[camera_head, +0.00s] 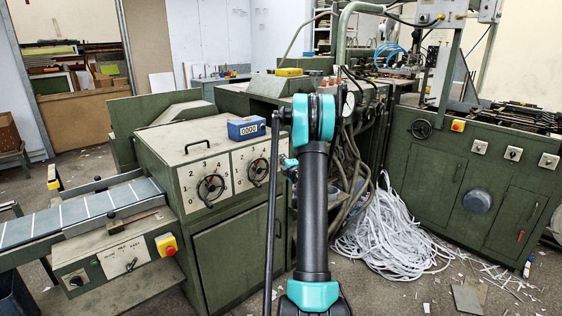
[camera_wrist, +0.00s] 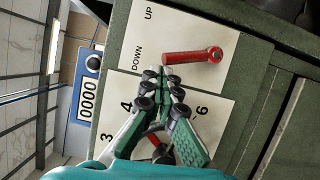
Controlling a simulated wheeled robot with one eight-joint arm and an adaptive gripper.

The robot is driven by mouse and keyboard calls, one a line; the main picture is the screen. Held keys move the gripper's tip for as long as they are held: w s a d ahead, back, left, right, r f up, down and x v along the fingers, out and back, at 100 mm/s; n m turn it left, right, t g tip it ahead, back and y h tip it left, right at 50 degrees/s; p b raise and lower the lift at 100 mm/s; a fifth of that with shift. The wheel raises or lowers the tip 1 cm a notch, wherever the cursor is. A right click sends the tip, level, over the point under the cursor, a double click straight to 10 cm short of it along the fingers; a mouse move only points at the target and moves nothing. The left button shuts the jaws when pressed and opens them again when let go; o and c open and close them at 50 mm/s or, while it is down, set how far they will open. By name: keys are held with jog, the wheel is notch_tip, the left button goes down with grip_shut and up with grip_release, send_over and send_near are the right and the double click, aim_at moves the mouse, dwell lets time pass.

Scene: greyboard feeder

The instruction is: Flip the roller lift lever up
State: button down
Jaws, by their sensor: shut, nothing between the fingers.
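The red roller lift lever (camera_wrist: 190,58) shows in the wrist view on a pale plate (camera_wrist: 186,25) marked UP and DOWN. Its ringed end is at the right, and its free end points left toward the word DOWN. My gripper (camera_wrist: 163,73) is shut and empty, with its fingertips right beside the lever's free end. I cannot tell whether they touch it. In the head view my arm stands in front of the machine, and the lever and gripper are not visible there.
A blue counter (camera_head: 247,128) sits on the green cabinet beside two numbered dials (camera_head: 211,187). The counter also shows in the wrist view (camera_wrist: 87,100). A numbered dial plate (camera_wrist: 215,120) lies close to the fingers. Hoses and a heap of paper strips (camera_head: 385,235) lie to the right.

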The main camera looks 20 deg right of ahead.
jog(key=w+d+r+m+g, duration=0.1)
jog(key=w+d+m, duration=0.1)
jog(key=d, duration=0.4)
jog(key=shift+d+r+m, duration=0.15)
jog(key=shift+r+m, duration=0.2)
jog(key=shift+m, duration=0.35)
jog(key=shift+w+d, duration=0.1)
jog(key=shift+d, duration=0.05)
dwell(0.5)
